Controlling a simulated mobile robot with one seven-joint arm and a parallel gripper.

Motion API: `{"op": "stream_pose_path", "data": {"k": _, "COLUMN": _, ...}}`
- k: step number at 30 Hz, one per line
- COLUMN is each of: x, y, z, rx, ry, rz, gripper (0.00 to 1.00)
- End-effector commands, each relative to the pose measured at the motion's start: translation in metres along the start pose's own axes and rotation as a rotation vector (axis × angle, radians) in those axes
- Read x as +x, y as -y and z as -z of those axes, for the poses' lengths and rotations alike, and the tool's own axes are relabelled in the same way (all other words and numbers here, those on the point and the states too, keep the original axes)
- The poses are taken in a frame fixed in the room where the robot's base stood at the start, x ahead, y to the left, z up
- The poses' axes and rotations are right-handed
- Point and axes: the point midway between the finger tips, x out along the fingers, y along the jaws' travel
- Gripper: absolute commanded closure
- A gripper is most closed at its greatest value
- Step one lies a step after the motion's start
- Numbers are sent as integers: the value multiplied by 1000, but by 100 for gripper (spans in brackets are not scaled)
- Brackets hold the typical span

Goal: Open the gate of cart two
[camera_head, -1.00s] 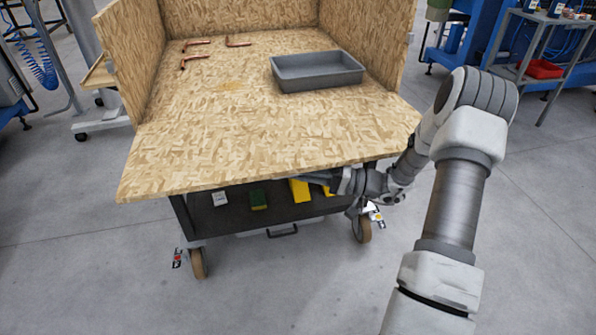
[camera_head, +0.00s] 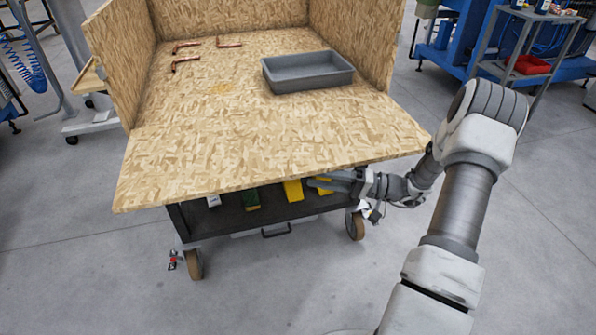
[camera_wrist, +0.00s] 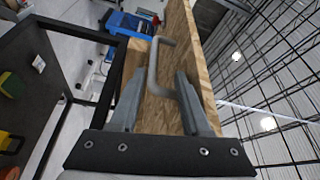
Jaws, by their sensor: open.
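The gate of the cart is a wooden chipboard panel (camera_head: 270,165), swung down at the front and running almost level with the cart's deck, out over the lower shelf. In the wrist view the gate (camera_wrist: 188,45) shows with a grey bar handle (camera_wrist: 153,70) on its face. My gripper (camera_head: 318,184) is under the gate's front edge, right of the middle. In the wrist view my gripper (camera_wrist: 158,84) is open, with the handle between its two fingers. I cannot tell whether a finger touches the handle.
On the deck are a grey tray (camera_head: 308,84) and several copper tubes (camera_head: 186,64). Chipboard walls stand around it. The lower shelf (camera_head: 228,215) holds yellow and green items. A grey rack with a red bin (camera_head: 527,65) stands back right. The floor in front is clear.

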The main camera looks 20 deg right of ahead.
Motion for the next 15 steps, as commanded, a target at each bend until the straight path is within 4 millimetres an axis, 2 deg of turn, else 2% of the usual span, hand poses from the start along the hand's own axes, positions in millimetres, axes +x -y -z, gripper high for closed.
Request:
{"op": "stream_pose_path", "data": {"k": 1, "x": -15, "y": 3, "z": 2, "rx": -3, "ry": -5, "rz": -1, "gripper": 53}}
{"op": "stream_pose_path", "data": {"k": 6, "x": -55, "y": 2, "z": 1, "rx": -2, "ry": -5, "rz": 0, "gripper": 53}}
{"op": "stream_pose_path", "data": {"k": 12, "x": -89, "y": 1, "z": 1, "rx": -2, "ry": -3, "rz": -1, "gripper": 53}}
{"op": "stream_pose_path", "data": {"k": 15, "x": -98, "y": 1, "z": 1, "rx": -2, "ry": -2, "rz": 0, "gripper": 53}}
